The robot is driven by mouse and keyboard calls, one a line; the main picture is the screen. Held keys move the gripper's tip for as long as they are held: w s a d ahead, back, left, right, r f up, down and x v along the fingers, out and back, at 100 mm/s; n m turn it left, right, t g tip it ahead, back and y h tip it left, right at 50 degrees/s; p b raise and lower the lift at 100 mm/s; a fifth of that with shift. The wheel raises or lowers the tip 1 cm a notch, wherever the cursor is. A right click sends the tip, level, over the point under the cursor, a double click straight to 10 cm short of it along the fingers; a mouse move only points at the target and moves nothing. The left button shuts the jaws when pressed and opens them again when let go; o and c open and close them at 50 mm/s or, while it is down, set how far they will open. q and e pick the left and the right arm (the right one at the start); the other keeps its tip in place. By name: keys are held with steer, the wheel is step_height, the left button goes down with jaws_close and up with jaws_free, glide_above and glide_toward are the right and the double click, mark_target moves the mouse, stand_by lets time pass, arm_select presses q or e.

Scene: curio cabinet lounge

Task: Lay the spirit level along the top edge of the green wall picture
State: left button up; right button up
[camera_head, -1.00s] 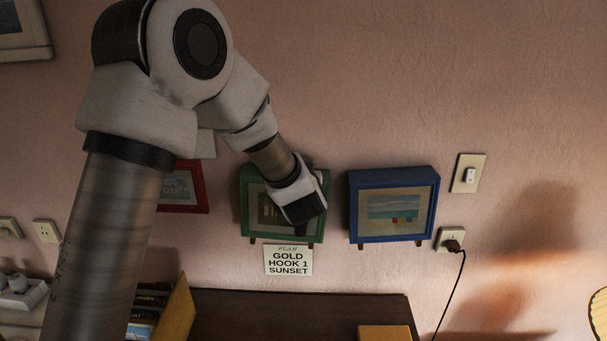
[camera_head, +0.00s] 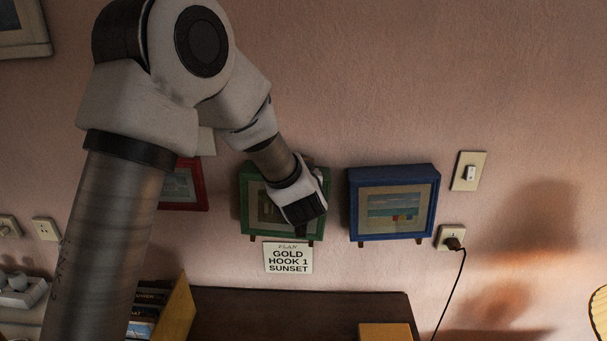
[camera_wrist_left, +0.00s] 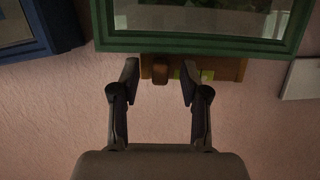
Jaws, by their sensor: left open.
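The green wall picture (camera_head: 246,224) hangs in the middle of the wall, partly covered by my left arm and hand in the head view. Its green frame (camera_wrist_left: 196,45) crosses the top of the left wrist view. The spirit level (camera_wrist_left: 222,70), a brown bar with yellow-green vials, lies along that frame edge; whether it rests fully on it I cannot tell. My left gripper (camera_wrist_left: 159,76) is open, its two fingertips apart at one part of the level, with a brown knob-like piece between them. The level is hidden in the head view. My right gripper is not in view.
A blue picture (camera_head: 430,203) hangs close to the right, a red one (camera_head: 203,190) to the left. A paper sign (camera_head: 288,258) is below the green picture. A switch (camera_head: 469,172) and an outlet with a plugged-in cord (camera_head: 451,238) are further right. A dark cabinet top (camera_head: 290,310) stands below.

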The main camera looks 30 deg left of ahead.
arm_select(q)
steer(key=v, duration=1.1)
steer(key=shift+s+d, duration=0.15)
steer(key=shift+s, duration=0.15)
steer(key=s+f+m+g+h+b, duration=0.15)
steer(key=s+f, duration=0.25)
steer(key=f, duration=0.8)
steer(key=s+f+m+g+h+b, duration=0.1)
steer(key=s+f+g, duration=0.2)
steer(key=f, duration=1)
steer(key=s+f+m+g+h+b, duration=0.1)
steer(key=s+f+g, duration=0.25)
steer(key=f, duration=0.85)
steer(key=s+d+f+m+g+h, duration=0.1)
steer(key=s+d+f+g+h, duration=0.1)
steer(key=s+d+f, duration=0.2)
steer(key=s+d+f+g+h+b, duration=0.1)
steer(key=s+d+f, duration=0.3)
steer(key=s+f, duration=0.4)
steer(key=s+g+h, duration=0.1)
steer(key=s, duration=0.4)
steer(key=shift+s+f+m+h, duration=0.15)
steer(key=shift+f+m+h, duration=0.05)
steer(key=shift+m+h, duration=0.15)
steer(key=shift+a, duration=0.1)
